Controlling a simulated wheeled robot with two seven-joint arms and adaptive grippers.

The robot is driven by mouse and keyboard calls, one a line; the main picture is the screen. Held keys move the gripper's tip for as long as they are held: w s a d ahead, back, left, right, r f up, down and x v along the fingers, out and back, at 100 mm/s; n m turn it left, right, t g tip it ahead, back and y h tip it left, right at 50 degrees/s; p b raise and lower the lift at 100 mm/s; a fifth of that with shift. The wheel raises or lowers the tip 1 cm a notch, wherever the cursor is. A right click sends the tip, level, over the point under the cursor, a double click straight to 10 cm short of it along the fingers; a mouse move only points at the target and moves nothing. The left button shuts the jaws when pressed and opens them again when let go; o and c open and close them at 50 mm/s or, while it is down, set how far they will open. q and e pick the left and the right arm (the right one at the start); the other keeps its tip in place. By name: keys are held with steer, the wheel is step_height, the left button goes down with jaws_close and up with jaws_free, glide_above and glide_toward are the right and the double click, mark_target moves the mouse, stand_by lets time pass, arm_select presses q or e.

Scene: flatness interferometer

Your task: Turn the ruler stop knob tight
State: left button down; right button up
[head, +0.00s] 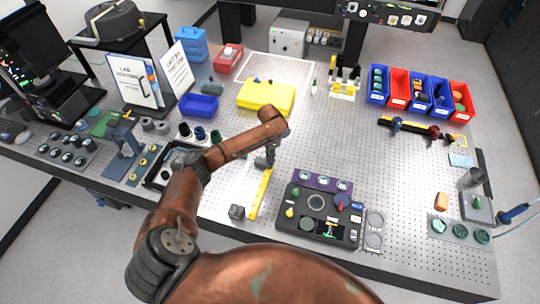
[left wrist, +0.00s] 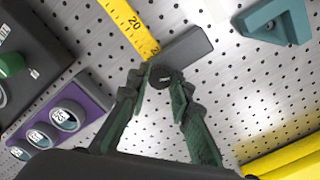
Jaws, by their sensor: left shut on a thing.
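The yellow ruler (head: 260,196) lies on the perforated table, and its numbered end shows in the left wrist view (left wrist: 130,28). A grey stop block (left wrist: 188,47) sits at that end of the ruler. The dark round stop knob (left wrist: 164,77) is beside the block, between my fingertips. My left gripper (left wrist: 160,82) is shut on the knob, with one green finger on each side of it. In the head view my left gripper (head: 265,160) is small and low at the ruler's far end and hides the knob. My right gripper is not in view.
A dark control panel (head: 318,232) and a purple block with round dials (head: 321,181) stand right of the ruler. A yellow tray (head: 267,96) lies beyond the gripper. A teal bracket (left wrist: 275,22) is near the stop. A small grey cube (head: 237,212) sits left of the ruler.

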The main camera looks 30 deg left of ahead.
arm_select(q)
steer(key=m+p, duration=0.1)
steer(key=m, duration=0.2)
steer(key=shift+r, duration=0.1)
steer(key=m, duration=0.3)
steer(key=shift+m+p, duration=0.3)
steer(key=m, duration=0.6)
stand_by(0.3)
steer(key=c, duration=1.7)
jaws_free()
steer(key=shift+c, duration=0.2)
step_height(320, 180, up, 12)
